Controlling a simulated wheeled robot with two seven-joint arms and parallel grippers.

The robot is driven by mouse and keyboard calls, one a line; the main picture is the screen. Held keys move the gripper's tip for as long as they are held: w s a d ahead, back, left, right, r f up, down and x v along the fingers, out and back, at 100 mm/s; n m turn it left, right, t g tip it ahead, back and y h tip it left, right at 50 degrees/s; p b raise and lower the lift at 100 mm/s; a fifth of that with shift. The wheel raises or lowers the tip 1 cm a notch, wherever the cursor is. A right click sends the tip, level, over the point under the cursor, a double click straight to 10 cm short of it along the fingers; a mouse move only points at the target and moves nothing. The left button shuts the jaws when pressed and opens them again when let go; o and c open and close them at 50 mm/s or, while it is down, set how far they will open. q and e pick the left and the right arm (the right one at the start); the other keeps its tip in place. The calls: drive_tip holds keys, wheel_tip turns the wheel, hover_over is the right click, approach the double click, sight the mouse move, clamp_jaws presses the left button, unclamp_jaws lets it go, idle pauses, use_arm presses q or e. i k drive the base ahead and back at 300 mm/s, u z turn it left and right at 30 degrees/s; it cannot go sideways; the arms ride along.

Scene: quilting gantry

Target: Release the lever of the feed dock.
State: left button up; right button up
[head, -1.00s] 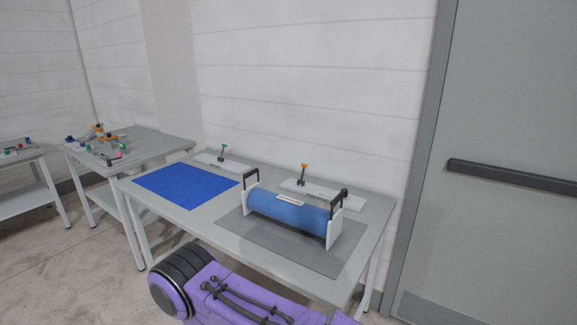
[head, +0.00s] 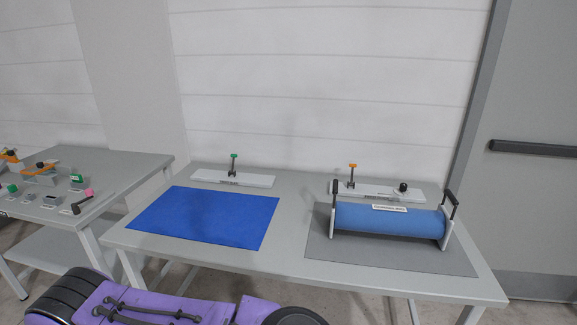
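Two white docks stand along the back of the table. The left dock (head: 255,181) carries an upright lever with a green top (head: 234,156). The right dock (head: 378,189) carries an upright lever with an orange top (head: 352,167) and a black knob (head: 403,187) to its right. Both docks have small labels, too small for me to read, so I cannot tell which is the feed dock. Both levers stand clear, with nothing touching them. Neither of my grippers is in view.
A blue roll (head: 380,219) with black end handles sits on a grey mat (head: 385,260) before the right dock. A flat blue sheet (head: 205,218) lies before the left dock. A side table (head: 115,162) with small parts stands at left. A grey door (head: 540,200) is at right.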

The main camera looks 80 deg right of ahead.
sight(351, 165)
drive_tip(key=i, duration=1.25)
drive_tip(key=z, duration=4.5)
